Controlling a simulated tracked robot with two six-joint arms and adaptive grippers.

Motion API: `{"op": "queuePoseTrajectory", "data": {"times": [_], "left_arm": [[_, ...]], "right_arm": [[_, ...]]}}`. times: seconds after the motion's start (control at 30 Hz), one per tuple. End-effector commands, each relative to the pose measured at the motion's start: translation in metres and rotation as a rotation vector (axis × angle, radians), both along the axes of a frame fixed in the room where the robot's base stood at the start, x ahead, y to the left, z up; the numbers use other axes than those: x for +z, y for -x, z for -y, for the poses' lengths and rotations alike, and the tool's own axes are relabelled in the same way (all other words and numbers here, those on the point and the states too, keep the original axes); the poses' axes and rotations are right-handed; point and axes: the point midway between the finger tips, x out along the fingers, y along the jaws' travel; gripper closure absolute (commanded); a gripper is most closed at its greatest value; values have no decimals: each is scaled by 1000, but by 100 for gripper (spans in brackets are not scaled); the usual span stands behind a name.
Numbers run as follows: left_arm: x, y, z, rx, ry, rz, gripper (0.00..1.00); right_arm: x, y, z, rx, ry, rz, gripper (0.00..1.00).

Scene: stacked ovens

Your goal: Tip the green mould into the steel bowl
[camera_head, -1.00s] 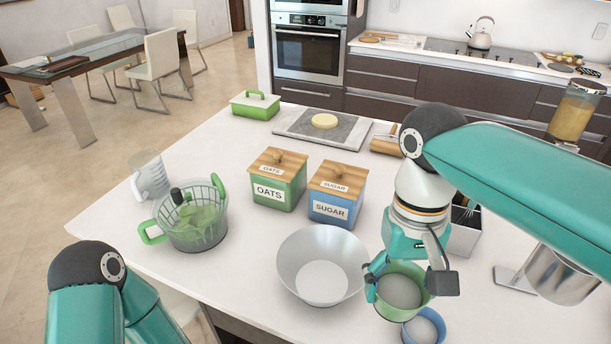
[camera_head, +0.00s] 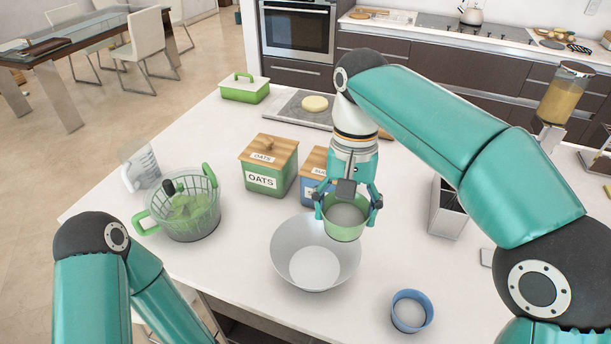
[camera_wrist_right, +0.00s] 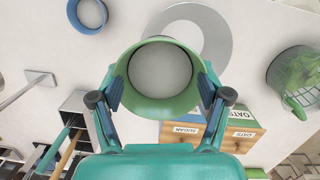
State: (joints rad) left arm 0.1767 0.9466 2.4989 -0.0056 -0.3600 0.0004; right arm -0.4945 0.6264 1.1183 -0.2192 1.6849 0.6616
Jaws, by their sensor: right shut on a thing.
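The green mould (camera_head: 345,228) is held by my right gripper (camera_head: 347,200), whose fingers are shut on its two sides. The mould is about upright, with a pale grey-white round surface inside it. In the head view it is over the back right rim of the steel bowl (camera_head: 285,252). The bowl stands on the counter, with a pale round area at its bottom. The right wrist view shows the mould (camera_wrist_right: 160,107) large between the fingers, with the bowl (camera_wrist_right: 212,28) partly hidden behind it. My left gripper is not in view; only the left arm shows.
A blue mould (camera_head: 411,311) stands right of the bowl. The oats box (camera_head: 262,179) and the partly hidden sugar box (camera_head: 312,191) stand behind it. A green basket (camera_head: 183,208) and a measuring jug (camera_head: 141,165) are at left. The front counter between bowl and basket is clear.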

Motion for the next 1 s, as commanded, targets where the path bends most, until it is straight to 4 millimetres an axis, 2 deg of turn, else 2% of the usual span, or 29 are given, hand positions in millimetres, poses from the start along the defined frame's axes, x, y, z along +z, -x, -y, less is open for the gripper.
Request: {"op": "queuePoseTrajectory", "data": {"times": [0.03,0.1,0.2,0.33,0.47,0.67,0.77,0.9,1.0], "left_arm": [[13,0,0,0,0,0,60],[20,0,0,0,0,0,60],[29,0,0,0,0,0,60],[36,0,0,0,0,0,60],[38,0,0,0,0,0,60],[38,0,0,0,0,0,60],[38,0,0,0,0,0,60],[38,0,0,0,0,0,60],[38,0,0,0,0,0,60]], "right_arm": [[4,-16,-14,-41,0,-2,60],[1,-33,-29,-104,0,-3,60],[-4,-52,-48,-185,-1,-4,60],[-13,-67,-65,-258,-1,-5,60],[-19,-73,-73,-295,-3,-5,60],[-34,-74,-74,-304,-2,-7,60],[-46,-73,-74,-303,-2,-7,60],[-73,-73,-73,-303,0,-9,60],[-66,-74,-73,-304,-57,42,60]]}}
